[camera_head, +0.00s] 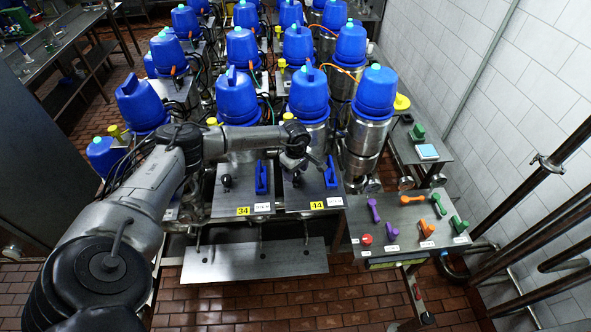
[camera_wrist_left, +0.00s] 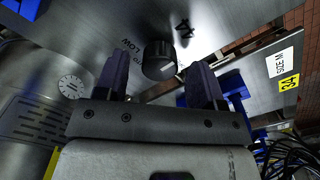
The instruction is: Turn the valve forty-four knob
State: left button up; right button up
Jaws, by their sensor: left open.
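The valve forty-four panel is the steel plate with the yellow 44 label (camera_head: 317,206) in the head view. Its small black knob (camera_head: 297,178) sits left of a blue handle (camera_head: 330,172). My left gripper (camera_head: 311,161) is just above this panel. In the left wrist view the round black knob (camera_wrist_left: 159,60) appears between the two spread fingers of my left gripper (camera_wrist_left: 162,72), with a gap on each side. LOW and what looks like 44 are printed beside it. My right gripper is not in view.
The valve thirty-four panel, with its yellow label (camera_head: 243,211) and blue handle (camera_head: 262,178), is just left. Blue-topped steel valves stand close behind. A plate with colored handles (camera_head: 410,226) lies to the right. A bare steel shelf (camera_head: 255,264) is in front, below.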

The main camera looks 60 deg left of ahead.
pick_arm(q)
jog(key=shift+f, duration=0.25)
jog(key=c, duration=0.9)
